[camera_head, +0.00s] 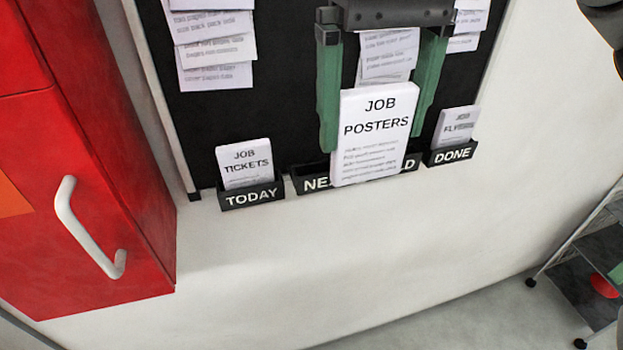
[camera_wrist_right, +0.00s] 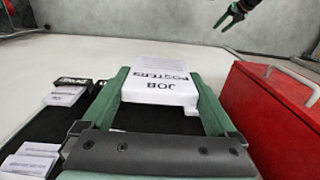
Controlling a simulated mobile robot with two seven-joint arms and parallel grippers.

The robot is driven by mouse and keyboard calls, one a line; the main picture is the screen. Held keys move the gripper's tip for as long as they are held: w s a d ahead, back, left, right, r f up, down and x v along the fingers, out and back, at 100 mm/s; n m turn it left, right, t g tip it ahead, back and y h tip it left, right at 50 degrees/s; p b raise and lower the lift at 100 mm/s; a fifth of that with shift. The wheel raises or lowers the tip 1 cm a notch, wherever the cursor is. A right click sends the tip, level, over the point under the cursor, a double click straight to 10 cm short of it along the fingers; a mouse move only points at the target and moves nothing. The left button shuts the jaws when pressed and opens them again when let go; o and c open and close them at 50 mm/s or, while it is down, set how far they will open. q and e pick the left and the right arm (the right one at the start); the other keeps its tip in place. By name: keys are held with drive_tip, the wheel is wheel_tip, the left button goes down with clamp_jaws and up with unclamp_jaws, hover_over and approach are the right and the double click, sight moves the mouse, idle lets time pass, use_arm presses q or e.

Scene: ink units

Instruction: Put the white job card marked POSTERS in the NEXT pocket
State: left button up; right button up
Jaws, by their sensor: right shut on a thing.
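The white POSTERS job card (camera_head: 372,148) is held upright between the green fingers of my right gripper (camera_head: 378,135). In the wrist view the card (camera_wrist_right: 160,85) sits between the fingertips. The card's lower edge overlaps the strip of pockets in the head view. It hides the right part of the NEXT pocket (camera_head: 312,184) and the left part of the HOLD pocket (camera_head: 407,165). I cannot tell how far the card is from the pockets. My left gripper (camera_wrist_right: 222,26) shows small at the top of the wrist view, its fingers apart and empty.
The TODAY pocket (camera_head: 251,196) holds a JOB TICKETS card (camera_head: 244,163); the DONE pocket (camera_head: 452,155) holds a FLYERS card (camera_head: 457,124). Paper sheets hang on the black board (camera_head: 290,100). A red cabinet (camera_head: 90,200) with a white handle stands left. A cart (camera_head: 590,270) stands lower right.

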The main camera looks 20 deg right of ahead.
drive_tip(key=shift+w+f, duration=0.1)
drive_tip(key=shift+w, duration=0.1)
drive_tip(key=w+f, duration=0.8)
drive_tip(key=w, duration=0.1)
drive_tip(key=w+f+p, duration=0.1)
drive_tip(key=w+f, duration=0.3)
drive_tip(key=shift+w+f, duration=0.1)
drive_tip(key=shift+w, duration=0.2)
drive_tip(key=shift+f, duration=0.35)
drive_tip(key=shift+f, duration=0.1)
drive_tip(key=o, duration=1)
